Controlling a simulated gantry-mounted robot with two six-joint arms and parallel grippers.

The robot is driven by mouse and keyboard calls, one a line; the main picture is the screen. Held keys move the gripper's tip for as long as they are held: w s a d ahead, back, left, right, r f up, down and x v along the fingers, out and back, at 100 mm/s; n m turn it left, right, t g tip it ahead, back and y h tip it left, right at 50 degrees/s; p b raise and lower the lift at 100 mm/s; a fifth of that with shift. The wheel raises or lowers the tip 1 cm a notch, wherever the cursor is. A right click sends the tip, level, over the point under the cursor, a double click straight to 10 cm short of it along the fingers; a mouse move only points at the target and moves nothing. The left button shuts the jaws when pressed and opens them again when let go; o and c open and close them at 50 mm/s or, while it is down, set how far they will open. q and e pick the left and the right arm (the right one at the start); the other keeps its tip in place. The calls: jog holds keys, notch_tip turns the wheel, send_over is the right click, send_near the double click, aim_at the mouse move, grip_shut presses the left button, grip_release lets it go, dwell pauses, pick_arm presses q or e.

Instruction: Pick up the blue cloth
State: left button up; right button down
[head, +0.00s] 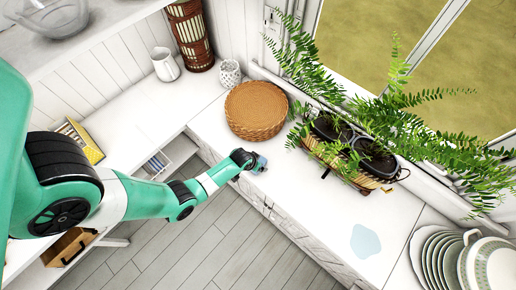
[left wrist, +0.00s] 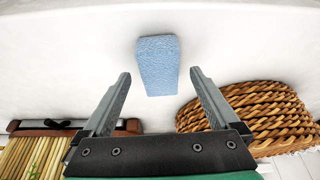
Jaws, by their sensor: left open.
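The blue cloth (left wrist: 157,65) shows in the left wrist view as a small, thick-looking, rough-textured rectangular piece on the white counter. My left gripper (left wrist: 158,82) is open and empty, with one finger to either side of the cloth's line and the cloth beyond the tips. I see no contact. In the head view my left gripper (head: 258,163) is over the counter just below the round wicker basket, and it largely hides the cloth there. My right gripper is not in view.
The round wicker basket (head: 256,108) is close to the left gripper; the fern planter (head: 350,150) stands to its right. A flat pale blue patch (head: 366,241) lies farther right on the counter, near stacked plates (head: 440,262). The counter between planter and patch is mostly clear.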

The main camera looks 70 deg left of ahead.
pick_arm(q)
jog(key=shift+w+a+f, duration=0.1)
jog(key=shift+f, duration=0.05)
jog(key=c, duration=1.5)
jog(key=shift+o, duration=0.2)
jog(key=shift+r+p, duration=0.5)
jog(key=shift+r, duration=0.15)
jog(key=r+p, duration=0.2)
jog(key=r, duration=0.1)
jog(key=shift+d+r, duration=0.1)
jog(key=shift+d, duration=0.1)
jog(key=s+d+r+p, duration=0.8)
jog(key=d+p, duration=0.2)
jog(key=d, duration=0.1)
jog(key=shift+r, duration=0.25)
